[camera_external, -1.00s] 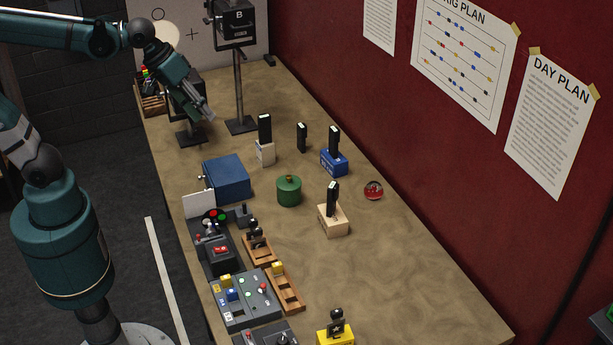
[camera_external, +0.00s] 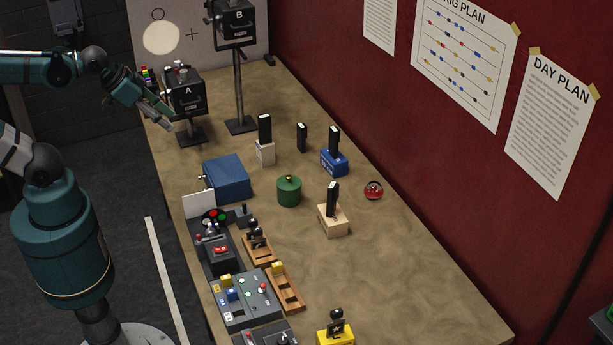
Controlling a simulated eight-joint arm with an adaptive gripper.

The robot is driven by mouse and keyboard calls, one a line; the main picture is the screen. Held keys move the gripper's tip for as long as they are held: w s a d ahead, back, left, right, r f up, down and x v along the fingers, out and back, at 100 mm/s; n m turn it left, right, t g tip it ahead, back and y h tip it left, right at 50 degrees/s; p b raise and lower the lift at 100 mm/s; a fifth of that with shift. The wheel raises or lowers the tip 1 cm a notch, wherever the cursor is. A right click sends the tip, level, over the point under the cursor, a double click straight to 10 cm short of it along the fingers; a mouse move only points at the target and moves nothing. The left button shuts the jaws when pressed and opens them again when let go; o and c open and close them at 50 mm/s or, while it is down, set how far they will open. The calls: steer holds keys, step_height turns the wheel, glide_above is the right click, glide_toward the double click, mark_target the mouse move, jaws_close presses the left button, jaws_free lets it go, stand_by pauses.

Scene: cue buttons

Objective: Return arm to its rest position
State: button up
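My gripper (camera_external: 166,118) is at the upper left, in the air by the table's left edge, left of the black box marked A (camera_external: 187,93). It points down and to the right. It is small in the picture, and I cannot tell whether its fingers are apart or together. I see nothing clearly held in it. My arm reaches back to the left edge of the view.
The lamp box marked B (camera_external: 236,22) stands on a post at the back. A blue box (camera_external: 228,179), a green pot (camera_external: 289,191), a red button (camera_external: 373,190) and several control panels (camera_external: 246,301) stand on the table (camera_external: 420,290). The table's right front is mostly clear.

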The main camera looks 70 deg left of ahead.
step_height(320, 180, down, 10)
steer(key=b, duration=1)
steer(key=shift+f, duration=0.25)
stand_by(0.8)
